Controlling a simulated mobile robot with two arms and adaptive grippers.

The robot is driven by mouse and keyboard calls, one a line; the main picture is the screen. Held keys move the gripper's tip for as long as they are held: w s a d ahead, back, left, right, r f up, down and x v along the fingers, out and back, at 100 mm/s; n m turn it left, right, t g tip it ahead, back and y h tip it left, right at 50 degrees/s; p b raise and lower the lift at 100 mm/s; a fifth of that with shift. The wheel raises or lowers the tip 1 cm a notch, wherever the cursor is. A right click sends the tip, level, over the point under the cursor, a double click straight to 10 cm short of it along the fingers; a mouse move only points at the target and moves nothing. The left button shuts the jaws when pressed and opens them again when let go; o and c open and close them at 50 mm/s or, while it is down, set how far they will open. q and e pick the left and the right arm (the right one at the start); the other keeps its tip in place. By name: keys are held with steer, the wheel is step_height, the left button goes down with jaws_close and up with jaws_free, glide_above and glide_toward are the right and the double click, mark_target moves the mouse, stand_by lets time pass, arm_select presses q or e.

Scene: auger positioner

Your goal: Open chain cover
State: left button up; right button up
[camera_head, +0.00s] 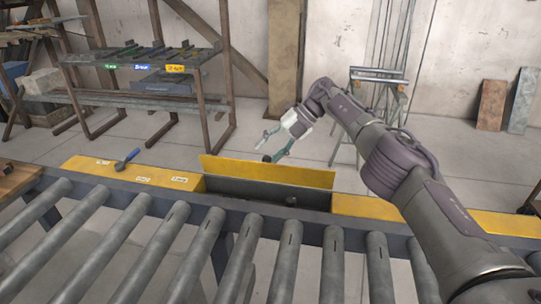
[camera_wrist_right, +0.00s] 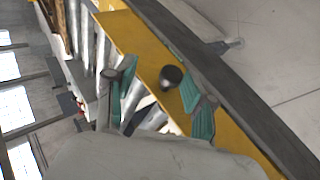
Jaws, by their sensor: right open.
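The yellow chain cover (camera_head: 262,171) stands tilted up along the yellow rail beside the rollers, with a dark gap (camera_head: 250,190) in front of it. In the right wrist view the cover (camera_wrist_right: 130,38) carries a dark round knob (camera_wrist_right: 171,76). My right gripper (camera_head: 267,147) is just behind the raised cover in the head view. It also shows in the right wrist view (camera_wrist_right: 164,92), with teal fingers apart and the knob between and a little beyond them. I cannot tell whether a finger touches the knob or cover. My left gripper is not in view.
Grey conveyor rollers (camera_head: 193,252) fill the near side. A blue-handled tool (camera_head: 127,159) lies on the yellow rail left of the cover. A metal shelf (camera_head: 140,60) and a stand (camera_head: 378,75) are behind.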

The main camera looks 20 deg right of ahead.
step_height(320, 180, up, 8)
steer(key=shift+f, duration=0.15)
steer(key=shift+f, duration=0.1)
stand_by(0.5)
